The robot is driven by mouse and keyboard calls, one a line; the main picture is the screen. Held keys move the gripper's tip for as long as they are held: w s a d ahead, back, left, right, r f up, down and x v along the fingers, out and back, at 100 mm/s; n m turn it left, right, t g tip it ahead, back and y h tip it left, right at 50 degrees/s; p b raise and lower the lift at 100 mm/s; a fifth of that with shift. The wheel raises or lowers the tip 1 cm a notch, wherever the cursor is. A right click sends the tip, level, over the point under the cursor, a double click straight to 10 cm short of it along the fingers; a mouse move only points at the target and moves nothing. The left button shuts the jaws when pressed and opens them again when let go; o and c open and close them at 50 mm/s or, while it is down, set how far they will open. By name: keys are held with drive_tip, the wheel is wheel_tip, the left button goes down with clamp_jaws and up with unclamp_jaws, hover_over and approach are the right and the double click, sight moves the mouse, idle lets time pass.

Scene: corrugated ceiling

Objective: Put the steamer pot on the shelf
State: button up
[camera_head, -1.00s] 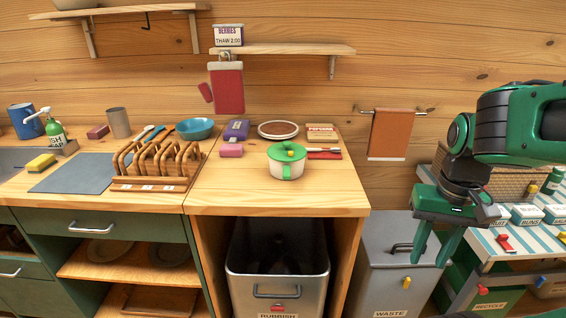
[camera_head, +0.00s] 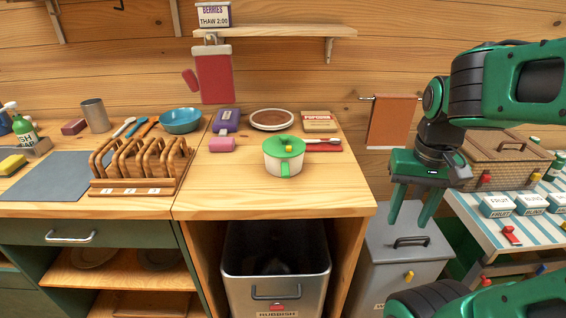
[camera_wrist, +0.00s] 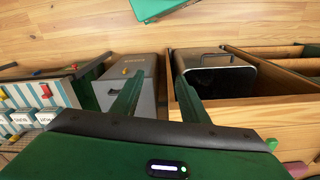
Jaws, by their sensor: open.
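My gripper (camera_head: 408,222) is open and empty, right of the counter, pointing down, apart from the pot. In the wrist view my gripper's fingers (camera_wrist: 160,92) are spread above the bins, with nothing between them.
A toast rack (camera_head: 140,165), blue bowl (camera_head: 180,120), plate (camera_head: 271,119) and red-handled brush (camera_head: 322,144) lie around the pot. A waste bin (camera_head: 400,255) stands below my gripper. A striped table (camera_head: 500,240) is at right.

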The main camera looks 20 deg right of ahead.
drive_tip(key=w+a+r+n+t+h, duration=0.1)
drive_tip(key=w+a+r, duration=0.15)
drive_tip(key=w, duration=0.45)
drive_tip(key=w+a+r+t, duration=0.1)
drive_tip(key=w+a, duration=0.3)
drive_tip(key=w, duration=0.3)
drive_tip(key=n+t, duration=0.2)
approach(285, 167)
drive_tip(key=f, duration=0.1)
drive_tip(key=x, duration=0.4)
drive_tip(key=shift+w+a+f, duration=0.15)
drive_tip(key=shift+w+a, duration=0.05)
drive_tip(key=shift+w, duration=0.05)
drive_tip(key=shift+d+x, duration=0.15)
drive_tip(key=shift+x, duration=1.45)
drive_tip(key=shift+d+x, duration=0.15)
drive_tip(key=shift+x, duration=1.45)
drive_tip(key=shift+w, duration=0.1)
clamp_jaws()
